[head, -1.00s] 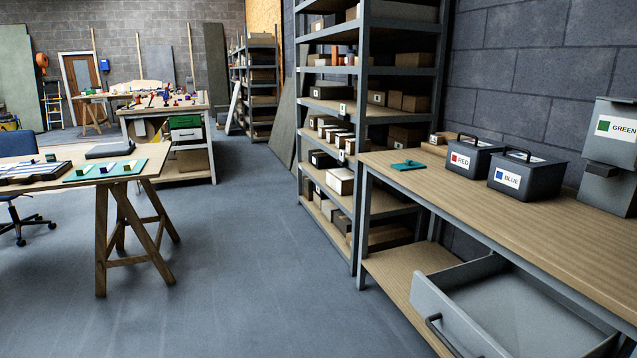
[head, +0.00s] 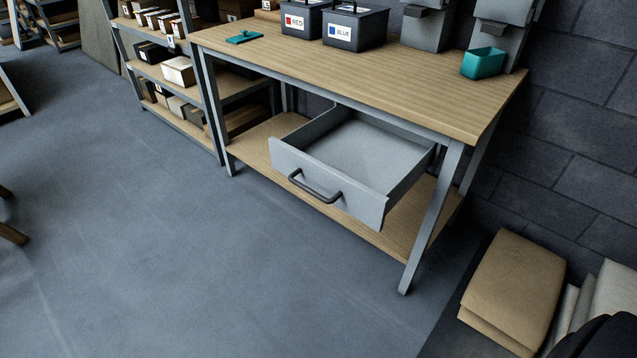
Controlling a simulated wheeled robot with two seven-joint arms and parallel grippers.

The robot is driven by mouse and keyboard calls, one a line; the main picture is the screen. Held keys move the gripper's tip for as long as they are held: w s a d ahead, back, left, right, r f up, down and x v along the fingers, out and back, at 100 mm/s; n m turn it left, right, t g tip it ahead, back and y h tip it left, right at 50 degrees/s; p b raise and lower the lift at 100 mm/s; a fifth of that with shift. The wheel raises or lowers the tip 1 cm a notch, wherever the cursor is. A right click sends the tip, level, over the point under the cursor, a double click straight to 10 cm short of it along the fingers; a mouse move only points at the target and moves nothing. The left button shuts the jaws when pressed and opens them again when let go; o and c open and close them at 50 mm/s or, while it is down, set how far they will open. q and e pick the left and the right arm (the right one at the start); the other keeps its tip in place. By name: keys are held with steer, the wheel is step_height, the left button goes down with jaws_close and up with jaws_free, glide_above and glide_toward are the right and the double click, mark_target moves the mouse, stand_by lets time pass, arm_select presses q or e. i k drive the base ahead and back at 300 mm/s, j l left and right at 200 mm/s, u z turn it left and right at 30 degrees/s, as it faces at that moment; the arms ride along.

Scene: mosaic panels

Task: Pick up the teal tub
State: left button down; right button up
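The teal tub (head: 484,63) stands upright on the right end of the wooden workbench (head: 385,88), below a grey dispenser on the wall side. Its near walls and part of its open top show; its inside is mostly hidden. Neither of my grippers is in view.
The bench's grey drawer (head: 335,165) hangs open with its handle (head: 314,187) toward the floor space. RED (head: 302,20) and BLUE (head: 355,27) boxes, a flat teal item (head: 244,37) and grey dispensers (head: 428,22) are on the bench. Sacks (head: 512,285) lie right. Floor (head: 200,260) at left is clear.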

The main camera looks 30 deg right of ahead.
mark_target(478, 64)
steer(key=z, duration=1.85)
steer(key=i+l+u, duration=0.3)
steer(key=i+u, duration=0.2)
steer(key=i+l+u, duration=1)
steer(key=l, duration=0.35)
